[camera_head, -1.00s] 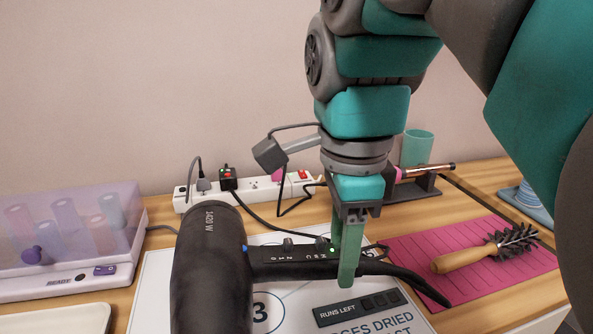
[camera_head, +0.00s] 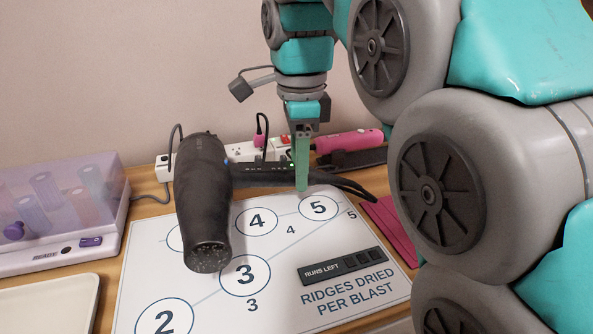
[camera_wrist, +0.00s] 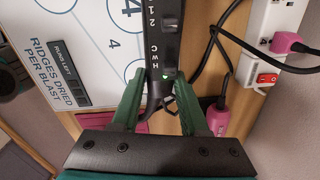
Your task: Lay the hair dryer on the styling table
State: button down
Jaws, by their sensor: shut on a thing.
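The black hair dryer (camera_head: 203,205) hangs over the white numbered board (camera_head: 282,300), with its barrel toward me and its handle reaching right. My gripper (camera_head: 301,165) points down and is shut on the handle; in the wrist view its green fingers (camera_wrist: 160,100) stand either side of the handle (camera_wrist: 164,40). The barrel partly covers a circle on the board. I cannot tell the gap between dryer and board. The wooden styling table (camera_head: 140,215) shows around the board.
A purple translucent case (camera_head: 60,215) and a white tray (camera_head: 45,305) are on the left. A power strip (camera_head: 240,152) with cords and a pink styling tool (camera_head: 348,142) lie at the back. A pink mat (camera_head: 388,235) is at right, largely hidden by my arm.

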jog(key=shift+w+a, duration=0.15)
jog(key=shift+w, duration=0.45)
jog(key=shift+f+p, duration=0.35)
jog(key=shift+f, duration=1.3)
jog(key=shift+c, duration=2.1)
grip_release()
jog(key=shift+f, duration=0.1)
